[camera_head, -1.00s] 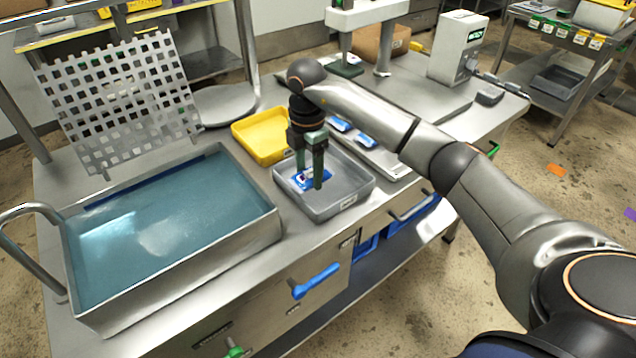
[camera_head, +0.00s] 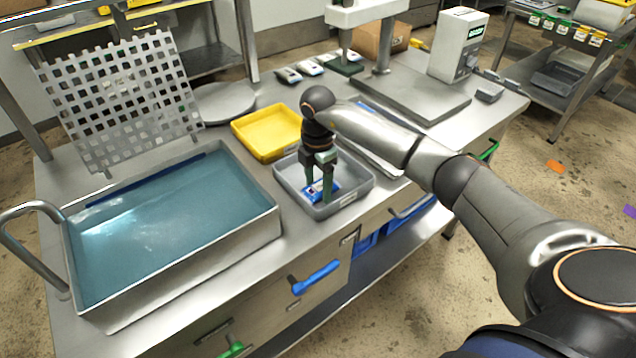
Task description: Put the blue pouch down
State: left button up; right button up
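The blue pouch (camera_head: 331,188), blue with white, is low inside the grey tray (camera_head: 356,188), toward its front middle. My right gripper (camera_head: 318,192) points down into this tray, its two fingers on either side of the pouch. It appears shut on the pouch, and the fingers hide part of it. I cannot tell whether the pouch touches the tray floor. My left gripper is not in view.
A yellow tray (camera_head: 248,142) sits behind the grey one. A water-filled basin (camera_head: 268,222) is to the left, with a perforated metal plate (camera_head: 118,95) standing behind it. Several pouches (camera_head: 310,68) lie at the back. My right arm covers part of the bench on the right.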

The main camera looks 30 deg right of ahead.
aim_at(318, 187)
jog(key=o, duration=0.3)
jog(key=shift+o, duration=0.2)
notch_tip(318, 187, up, 12)
jog(key=shift+r+b, duration=0.2)
jog(key=shift+b, duration=0.2)
